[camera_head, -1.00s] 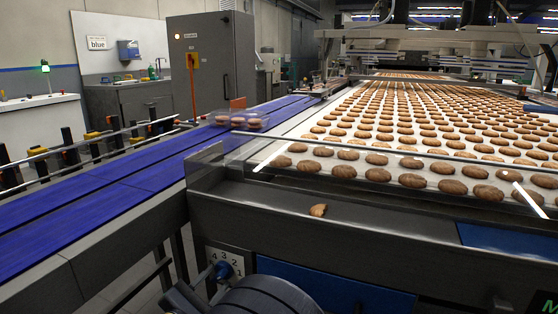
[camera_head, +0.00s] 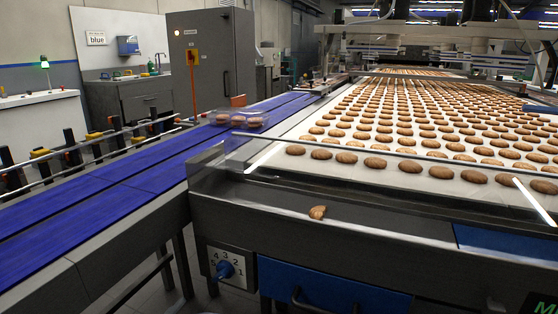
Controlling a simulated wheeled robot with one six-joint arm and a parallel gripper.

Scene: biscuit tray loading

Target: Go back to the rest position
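My gripper is not in view. Rows of brown biscuits (camera_head: 408,165) lie on the wide white conveyor belt (camera_head: 330,180), behind a clear guard at its near end. A single biscuit piece (camera_head: 317,212) lies on the dark ledge at the front of the machine. A clear tray (camera_head: 239,120) with several biscuits stands on the blue conveyor (camera_head: 95,190) at the left.
A dial (camera_head: 226,270) with numbers and a blue drawer front (camera_head: 330,288) are on the near side of the machine. A grey cabinet (camera_head: 211,70) stands behind the blue conveyor. A metal guide rail runs along the conveyor's left side.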

